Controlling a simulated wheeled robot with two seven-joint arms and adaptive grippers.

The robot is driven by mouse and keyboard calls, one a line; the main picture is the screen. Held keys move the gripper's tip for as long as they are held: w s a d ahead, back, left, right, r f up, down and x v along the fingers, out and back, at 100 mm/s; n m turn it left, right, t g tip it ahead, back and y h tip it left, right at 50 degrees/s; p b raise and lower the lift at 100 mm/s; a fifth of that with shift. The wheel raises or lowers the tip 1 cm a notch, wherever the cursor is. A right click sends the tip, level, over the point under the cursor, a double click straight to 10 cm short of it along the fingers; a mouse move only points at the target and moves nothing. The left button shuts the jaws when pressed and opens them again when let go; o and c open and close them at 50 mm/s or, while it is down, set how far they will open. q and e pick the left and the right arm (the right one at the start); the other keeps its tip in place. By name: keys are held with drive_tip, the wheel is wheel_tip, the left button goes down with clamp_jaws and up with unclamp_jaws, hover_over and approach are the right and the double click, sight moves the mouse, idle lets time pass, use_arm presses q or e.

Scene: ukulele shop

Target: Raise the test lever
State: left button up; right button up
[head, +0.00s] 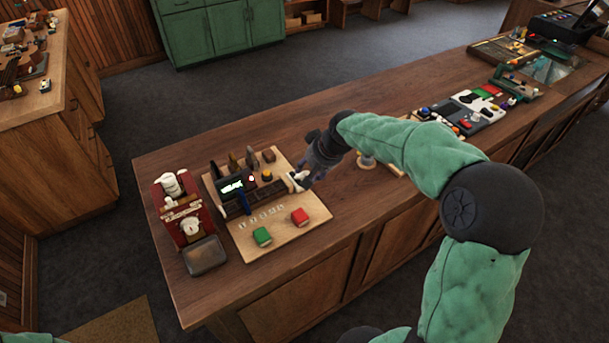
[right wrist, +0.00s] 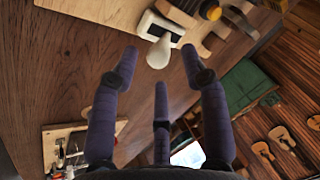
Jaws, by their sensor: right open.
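The test lever (right wrist: 160,48) shows in the right wrist view as a rounded white handle on a pale base with a dark slot. In the head view its pale handle (head: 297,178) is at the right edge of a light wooden board (head: 287,236), partly hidden by my right gripper. My right gripper (head: 315,165) is just right of it. In the right wrist view the dark fingers of the gripper (right wrist: 160,62) are spread, with the handle's rounded end near and between the tips. I cannot tell whether they touch. My left gripper is out of view.
Bare counter lies in front of the board. More devices (head: 470,108) stand farther right.

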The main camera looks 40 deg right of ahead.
sight(307, 172)
drive_tip(key=shift+x, duration=2)
